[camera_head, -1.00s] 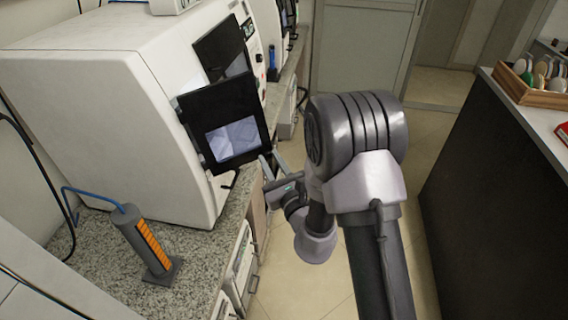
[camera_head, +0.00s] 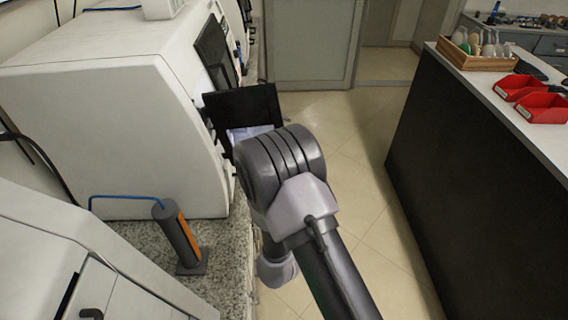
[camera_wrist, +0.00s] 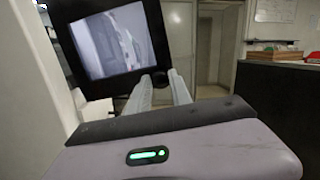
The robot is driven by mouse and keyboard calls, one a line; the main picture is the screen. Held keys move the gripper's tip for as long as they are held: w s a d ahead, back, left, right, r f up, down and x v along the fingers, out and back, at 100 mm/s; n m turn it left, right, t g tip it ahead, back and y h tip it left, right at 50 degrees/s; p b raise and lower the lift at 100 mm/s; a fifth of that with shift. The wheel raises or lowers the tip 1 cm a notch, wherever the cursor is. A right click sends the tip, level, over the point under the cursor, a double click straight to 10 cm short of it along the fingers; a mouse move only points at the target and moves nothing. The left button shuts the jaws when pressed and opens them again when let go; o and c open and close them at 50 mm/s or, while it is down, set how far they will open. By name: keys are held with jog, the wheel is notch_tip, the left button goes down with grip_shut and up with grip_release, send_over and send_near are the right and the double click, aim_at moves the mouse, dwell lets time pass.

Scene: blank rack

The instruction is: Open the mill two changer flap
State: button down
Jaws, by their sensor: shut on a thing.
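The changer flap (camera_head: 240,106) is a black panel with a pale window, on the front of a white mill (camera_head: 110,95). It stands swung out from the mill's front face, and my arm hides its lower right part in the head view. In the wrist view the flap (camera_wrist: 108,45) fills the upper left, tilted. My gripper (camera_wrist: 160,86) has its two fingers at the flap's lower right edge, shut on a small dark part there, apparently its handle. The head view does not show the fingers, which are behind my arm.
A grey-and-orange cylinder with a blue hose (camera_head: 178,238) stands on the granite counter (camera_head: 222,250), left of my arm. A dark-sided counter (camera_head: 470,190) with red bins (camera_head: 540,106) and a wooden crate (camera_head: 480,62) is on the right. The floor between is clear.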

jog(key=shift+s+a+h, duration=0.1)
jog(key=shift+s+h, duration=0.1)
jog(key=shift+h, duration=0.2)
jog(key=c, duration=1.2)
grip_release()
jog(key=shift+s, duration=0.1)
jog(key=d+p+v, duration=0.1)
jog(key=p+v, duration=0.1)
jog(key=v, duration=0.9)
jog(key=shift+s+a+f+p, duration=0.15)
jog(key=shift+s+a+p, duration=0.15)
jog(key=shift+s+a, duration=0.15)
